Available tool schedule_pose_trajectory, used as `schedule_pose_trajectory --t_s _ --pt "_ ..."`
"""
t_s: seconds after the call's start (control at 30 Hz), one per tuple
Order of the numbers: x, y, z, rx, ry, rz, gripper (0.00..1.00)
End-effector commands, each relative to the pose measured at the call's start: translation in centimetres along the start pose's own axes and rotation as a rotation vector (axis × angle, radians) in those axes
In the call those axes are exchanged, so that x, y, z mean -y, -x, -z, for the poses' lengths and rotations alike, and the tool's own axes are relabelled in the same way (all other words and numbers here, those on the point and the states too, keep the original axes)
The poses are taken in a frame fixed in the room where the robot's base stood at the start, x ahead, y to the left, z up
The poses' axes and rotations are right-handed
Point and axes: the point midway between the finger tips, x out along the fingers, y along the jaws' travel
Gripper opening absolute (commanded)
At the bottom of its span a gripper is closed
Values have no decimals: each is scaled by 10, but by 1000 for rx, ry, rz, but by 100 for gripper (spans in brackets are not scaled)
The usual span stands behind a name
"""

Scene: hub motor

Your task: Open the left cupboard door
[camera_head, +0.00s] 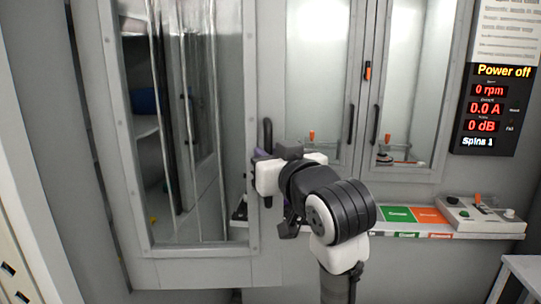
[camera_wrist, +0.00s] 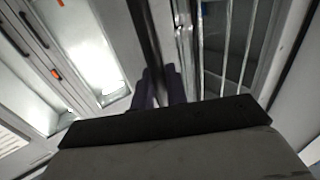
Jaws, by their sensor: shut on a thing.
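The left cupboard door (camera_head: 252,85) is a grey frame with a tall glass pane, at the left of the head view. It also shows at the right of the wrist view (camera_wrist: 185,25). Its dark upright handle (camera_head: 267,130) is near the door's right edge. In the wrist view the handle (camera_wrist: 145,30) runs down between the purple fingers. My gripper (camera_head: 262,154) is shut on the handle; its fingertips (camera_wrist: 161,88) are close together around the bar. I cannot tell whether the door stands slightly ajar.
Two narrower glass doors with dark handles (camera_head: 352,122) are to the right, with an orange latch (camera_head: 368,71). A ledge with a control box (camera_head: 480,213) and green and orange labels (camera_head: 398,214) runs below. A display (camera_head: 488,105) reads "Power off".

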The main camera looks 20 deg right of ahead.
Motion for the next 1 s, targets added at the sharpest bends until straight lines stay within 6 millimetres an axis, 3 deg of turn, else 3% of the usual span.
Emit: schedule_pose_trajectory --t_s 0.43,0.47,0.6,1.0 --pt "3 0 1 -3 4 6 0" --pt "3 0 1 -3 4 6 16" --pt "2 0 1 -2 3 5 32" --pt "1 10 0 -2 2 2 32"
